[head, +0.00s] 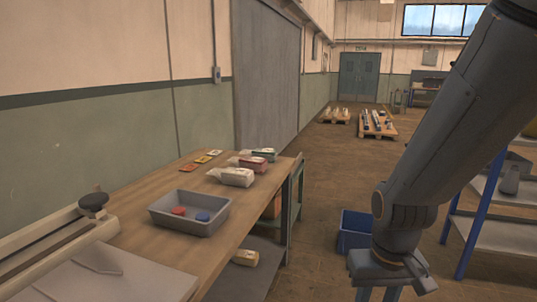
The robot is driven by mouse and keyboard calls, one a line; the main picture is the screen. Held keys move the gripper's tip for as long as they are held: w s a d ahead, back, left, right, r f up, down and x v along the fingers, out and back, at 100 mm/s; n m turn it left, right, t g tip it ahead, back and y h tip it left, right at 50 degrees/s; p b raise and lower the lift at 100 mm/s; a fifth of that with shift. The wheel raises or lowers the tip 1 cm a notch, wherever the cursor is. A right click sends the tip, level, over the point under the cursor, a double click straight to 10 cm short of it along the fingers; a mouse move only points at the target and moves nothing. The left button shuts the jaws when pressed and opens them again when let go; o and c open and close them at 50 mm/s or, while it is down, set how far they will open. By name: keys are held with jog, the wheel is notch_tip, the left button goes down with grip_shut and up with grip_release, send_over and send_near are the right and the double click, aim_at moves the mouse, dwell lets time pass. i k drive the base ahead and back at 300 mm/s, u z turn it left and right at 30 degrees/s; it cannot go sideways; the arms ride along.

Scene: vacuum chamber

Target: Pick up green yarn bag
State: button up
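A small bag with a green part (264,154) lies at the far end of the wooden workbench, and I take it for the green yarn bag. A bag with a red part (254,163) lies just in front of it and partly hides it. A whitish bag (234,177) lies nearer still. My gripper (377,294) points down at the bottom edge, right of the bench and well apart from the bags. Its two fingers stand apart with nothing seen between them. Their tips are cut off by the frame.
A yellowish bag (245,257) lies on the lower shelf. A blue bin (354,230) stands on the floor. Blue-framed shelving (485,240) is at right.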

aim_at(271, 154)
jog(key=u, duration=0.2)
jog(key=i, duration=0.7)
jog(key=z, duration=0.7)
jog(key=i, duration=1.15)
jog(key=z, duration=0.5)
jog(key=i, duration=1.2)
jog(key=u, duration=1.1)
jog(key=i, duration=0.8)
jog(key=u, duration=0.65)
